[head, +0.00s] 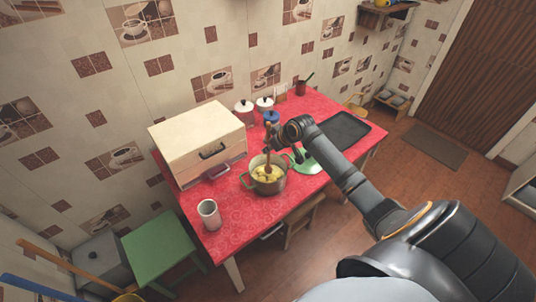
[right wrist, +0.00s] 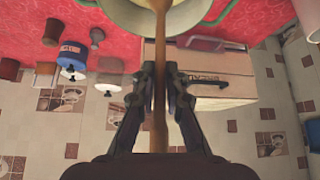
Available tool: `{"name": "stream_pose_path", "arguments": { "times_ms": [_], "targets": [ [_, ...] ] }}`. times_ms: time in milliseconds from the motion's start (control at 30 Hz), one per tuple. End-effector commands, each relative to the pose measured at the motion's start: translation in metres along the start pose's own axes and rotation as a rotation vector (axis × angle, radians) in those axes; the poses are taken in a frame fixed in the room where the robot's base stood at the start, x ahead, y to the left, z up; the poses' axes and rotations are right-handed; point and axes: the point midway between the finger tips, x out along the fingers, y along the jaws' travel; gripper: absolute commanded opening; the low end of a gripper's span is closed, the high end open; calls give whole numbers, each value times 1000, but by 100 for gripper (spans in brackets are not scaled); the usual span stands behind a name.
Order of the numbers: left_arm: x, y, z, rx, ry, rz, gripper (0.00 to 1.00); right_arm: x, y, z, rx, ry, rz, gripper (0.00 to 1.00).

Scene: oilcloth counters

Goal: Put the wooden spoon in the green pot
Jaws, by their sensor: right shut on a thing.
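The wooden spoon (head: 267,158) stands nearly upright, its lower end inside the green pot (head: 279,184), which has green handles and yellowish contents. My right gripper (head: 271,148) is above the pot, shut on the spoon's handle. In the right wrist view the spoon (right wrist: 160,68) runs between the two fingers of my right gripper (right wrist: 160,88) up to the pot (right wrist: 135,22), whose rim shows at the top. The spoon's lower end is hidden in the pot. My left gripper is not in either view.
A cream bread box (head: 200,140) stands left of the pot on the red cloth (head: 243,222). A pale cup (head: 209,213) is at the front left. Canisters (head: 244,112) stand behind, and a dark tray (head: 347,130) lies to the right. A green stool (head: 158,245) stands at the left.

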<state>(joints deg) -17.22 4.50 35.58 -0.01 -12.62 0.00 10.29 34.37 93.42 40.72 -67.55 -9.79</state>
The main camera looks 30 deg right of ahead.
Motion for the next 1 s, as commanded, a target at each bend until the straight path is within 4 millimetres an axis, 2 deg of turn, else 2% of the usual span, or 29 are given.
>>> {"name": "stream_pose_path", "arguments": {
  "times_ms": [100,300,400,500,867,900,1000],
  "targets": [
    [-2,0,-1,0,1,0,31,13,5,0,2,1,1,0],
    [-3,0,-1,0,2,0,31,22,7,0,2,1,0,0],
    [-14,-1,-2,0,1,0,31,33,7,10,4,-3,-1,0],
    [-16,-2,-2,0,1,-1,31,43,8,16,1,0,1,0],
    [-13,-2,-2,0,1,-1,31,49,8,21,0,0,2,0],
    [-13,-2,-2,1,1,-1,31,49,8,21,0,0,2,13],
    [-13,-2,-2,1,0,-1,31,48,8,20,0,0,2,26]
  ]
}}
